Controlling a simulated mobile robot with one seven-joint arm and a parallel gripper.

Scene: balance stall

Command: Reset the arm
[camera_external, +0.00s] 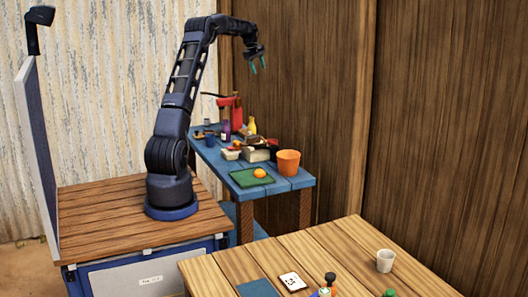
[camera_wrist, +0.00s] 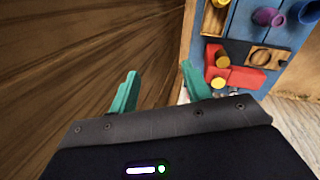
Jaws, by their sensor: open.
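My gripper (camera_external: 258,66) is at the end of my raised arm, high above the blue table (camera_external: 308,181) and beside the brown plank wall. Its two teal fingers point down and stand apart. In the wrist view my gripper (camera_wrist: 159,72) is open, with nothing between the fingers. My arm rises from its base on the brown wooden top at the left and bends over to the right.
On the blue table are an orange cup (camera_external: 288,162), a green mat (camera_external: 243,179) with an orange fruit (camera_external: 259,173), a yellow bottle (camera_external: 251,126) and a red object (camera_external: 224,108). A white cup (camera_external: 385,261) stands on the light wooden table (camera_external: 340,240) in front.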

